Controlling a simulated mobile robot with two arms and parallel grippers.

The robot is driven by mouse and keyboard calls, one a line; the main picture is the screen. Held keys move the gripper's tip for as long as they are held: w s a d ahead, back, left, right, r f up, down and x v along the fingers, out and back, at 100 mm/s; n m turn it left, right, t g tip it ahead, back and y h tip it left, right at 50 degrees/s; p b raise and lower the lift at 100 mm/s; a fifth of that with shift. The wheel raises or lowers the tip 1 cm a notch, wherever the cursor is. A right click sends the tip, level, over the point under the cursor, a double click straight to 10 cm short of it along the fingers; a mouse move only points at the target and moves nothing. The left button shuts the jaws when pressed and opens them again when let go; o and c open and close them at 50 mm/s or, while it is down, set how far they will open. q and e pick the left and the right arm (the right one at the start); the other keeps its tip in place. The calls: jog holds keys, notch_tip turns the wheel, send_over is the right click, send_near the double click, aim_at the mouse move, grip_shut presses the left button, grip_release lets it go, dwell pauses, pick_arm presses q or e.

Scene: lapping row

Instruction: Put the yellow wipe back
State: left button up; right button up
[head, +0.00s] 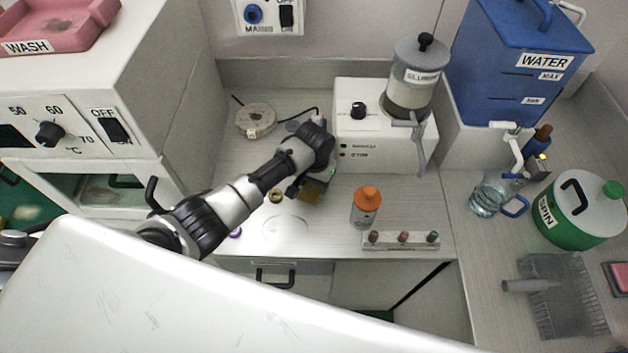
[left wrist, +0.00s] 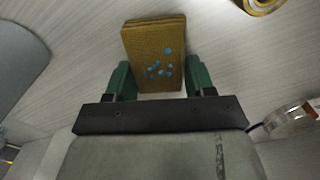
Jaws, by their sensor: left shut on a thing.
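The yellow wipe (left wrist: 154,42) is a thick, brownish-yellow folded pad with several blue spots. In the left wrist view it sits between the green fingers of my left gripper (left wrist: 158,82), which is shut on its near end. In the head view my left gripper (head: 308,190) is over the worktop in front of the white slurry unit, and only a small part of the wipe (head: 325,175) shows beside it. Whether the wipe touches the worktop I cannot tell. My right gripper is not in view.
A brass ring (head: 276,196) lies just left of the gripper. An orange-capped bottle (head: 366,208) and a rack of small bottles (head: 400,241) stand to the right. The white slurry unit (head: 383,145) stands behind; a round tin (head: 255,119) is at back left.

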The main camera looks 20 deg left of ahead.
pick_arm(q)
jog(key=o, duration=0.8)
jog(key=shift+f, duration=0.1)
notch_tip(320, 180, up, 12)
jog(key=shift+r, duration=0.15)
dwell(0.3)
